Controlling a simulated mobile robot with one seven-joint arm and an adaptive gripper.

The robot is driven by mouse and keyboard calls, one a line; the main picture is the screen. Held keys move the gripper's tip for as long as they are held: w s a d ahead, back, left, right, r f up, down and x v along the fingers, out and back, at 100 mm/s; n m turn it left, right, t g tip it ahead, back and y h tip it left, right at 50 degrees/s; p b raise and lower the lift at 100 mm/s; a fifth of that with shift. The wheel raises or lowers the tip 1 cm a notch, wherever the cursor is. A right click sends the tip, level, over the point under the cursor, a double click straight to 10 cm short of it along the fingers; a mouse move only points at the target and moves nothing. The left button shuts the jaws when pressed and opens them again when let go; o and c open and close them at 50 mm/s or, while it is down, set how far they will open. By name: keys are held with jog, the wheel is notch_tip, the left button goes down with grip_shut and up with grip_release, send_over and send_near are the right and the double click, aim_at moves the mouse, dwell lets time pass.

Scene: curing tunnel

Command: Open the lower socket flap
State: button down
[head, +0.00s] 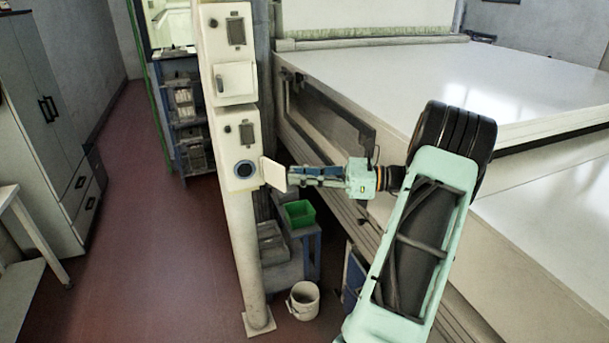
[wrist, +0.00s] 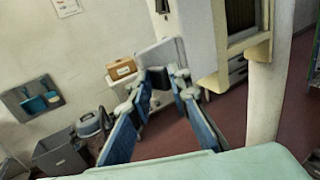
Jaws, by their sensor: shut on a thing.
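The lower socket flap (head: 274,172) is a pale plate on the lower box of the white post. The exact contact is small and hard to make out.
The upper flap (head: 235,82) on the white post (head: 247,250) is closed. A big white-topped machine (head: 400,80) stands right behind my arm. A green bin (head: 299,213) and a white bucket (head: 303,300) are low by the post. The red floor (head: 140,230) at left is clear.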

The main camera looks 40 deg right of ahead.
jog(key=shift+w+a+r, duration=0.25)
jog(key=shift+w+r, duration=0.1)
jog(key=shift+w, duration=0.25)
jog(key=c, duration=2.3)
grip_release()
jog(key=shift+o, duration=1.3)
jog(key=shift+w, duration=0.2)
jog(key=shift+w+a, duration=0.15)
jog(key=shift+a, duration=0.1)
jog(key=shift+d, duration=0.2)
jog(key=shift+s+d+f, duration=0.1)
jog(key=shift+s+d, duration=0.2)
jog(key=shift+s, duration=0.05)
jog(key=v, duration=0.7)
jog(key=shift+s+a+f, duration=0.15)
jog(key=shift+s+a, duration=0.05)
jog(key=shift+s, duration=0.05)
